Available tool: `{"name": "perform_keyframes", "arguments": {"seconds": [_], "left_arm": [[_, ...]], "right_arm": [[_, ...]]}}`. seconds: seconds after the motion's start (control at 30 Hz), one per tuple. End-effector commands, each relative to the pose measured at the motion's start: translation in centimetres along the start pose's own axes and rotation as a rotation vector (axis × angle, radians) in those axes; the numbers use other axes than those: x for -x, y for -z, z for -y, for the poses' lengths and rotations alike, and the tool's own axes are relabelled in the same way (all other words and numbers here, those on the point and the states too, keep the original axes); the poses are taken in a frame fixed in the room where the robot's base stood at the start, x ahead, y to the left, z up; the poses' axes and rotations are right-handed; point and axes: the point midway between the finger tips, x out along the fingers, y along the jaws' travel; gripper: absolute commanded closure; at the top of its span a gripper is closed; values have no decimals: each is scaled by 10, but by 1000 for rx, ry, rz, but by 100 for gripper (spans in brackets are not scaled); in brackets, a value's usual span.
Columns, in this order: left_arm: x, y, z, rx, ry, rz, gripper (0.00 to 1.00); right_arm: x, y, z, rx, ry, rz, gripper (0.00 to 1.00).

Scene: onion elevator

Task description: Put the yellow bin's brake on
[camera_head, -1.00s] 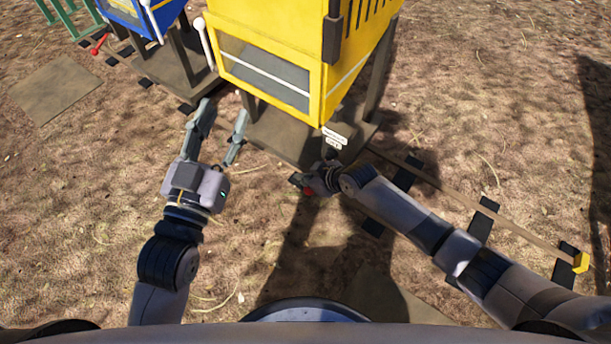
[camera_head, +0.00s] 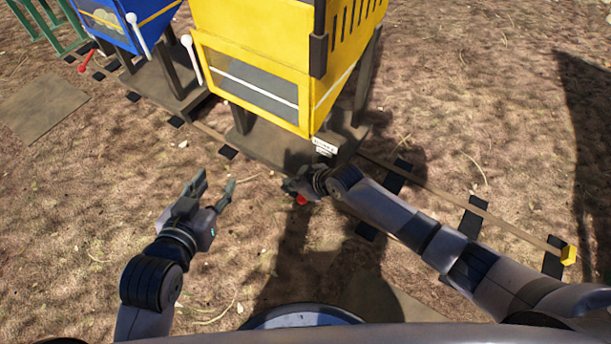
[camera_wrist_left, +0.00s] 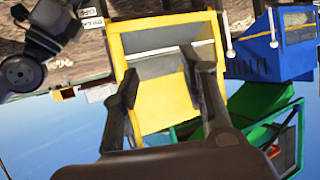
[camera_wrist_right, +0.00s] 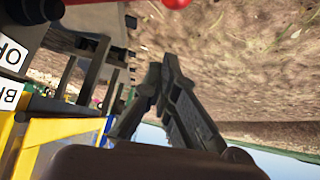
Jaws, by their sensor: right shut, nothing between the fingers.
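The yellow bin (camera_head: 250,40) stands on dark legs over a grey base (camera_head: 265,150) on the rail. A red-knobbed lever end (camera_head: 302,199) shows low in front of it, beside my right gripper (camera_head: 290,185). The red knob also shows at the top edge of the right wrist view (camera_wrist_right: 176,3), apart from the fingertips. My right gripper's fingers (camera_wrist_right: 158,78) are shut and empty. White label plates (camera_head: 325,147) sit above my right wrist. My left gripper (camera_head: 217,184) is open and empty, left of the lever, with the yellow bin ahead in its wrist view (camera_wrist_left: 155,45).
A blue bin (camera_head: 125,20) with its own red lever (camera_head: 87,62) stands further left on the same rail. White-handled levers (camera_head: 190,58) hang on the bins. The rail runs right to a yellow end stop (camera_head: 568,254). The ground in front is open.

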Motion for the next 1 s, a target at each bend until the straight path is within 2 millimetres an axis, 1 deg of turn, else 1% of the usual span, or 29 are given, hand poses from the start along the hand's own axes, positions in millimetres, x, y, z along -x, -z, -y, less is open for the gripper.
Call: {"name": "perform_keyframes", "arguments": {"seconds": [0.03,0.17,0.27,0.3,0.47,0.6,0.73,0.8,0.87,1.0], "left_arm": [[4,-9,2,0,4,59,60],[14,-39,6,2,14,217,60],[26,-62,9,4,21,339,60],[31,-70,10,5,23,387,60],[56,-101,14,9,33,569,60],[83,-123,17,15,42,726,60],[109,-139,19,20,48,857,60],[109,-129,19,19,47,844,60],[110,-126,19,19,47,843,60],[108,-128,19,19,47,847,60]], "right_arm": [[4,4,0,-1,0,0,100],[7,8,0,-2,-1,0,100],[10,12,1,-2,-2,0,100],[14,11,1,-2,-3,1,100],[31,11,2,-2,-3,0,100],[48,11,3,-3,-3,1,100],[63,11,5,-1,-3,1,100],[80,12,6,-1,-3,1,100],[89,11,7,-1,-2,2,100],[103,10,8,-2,-2,1,100]]}}
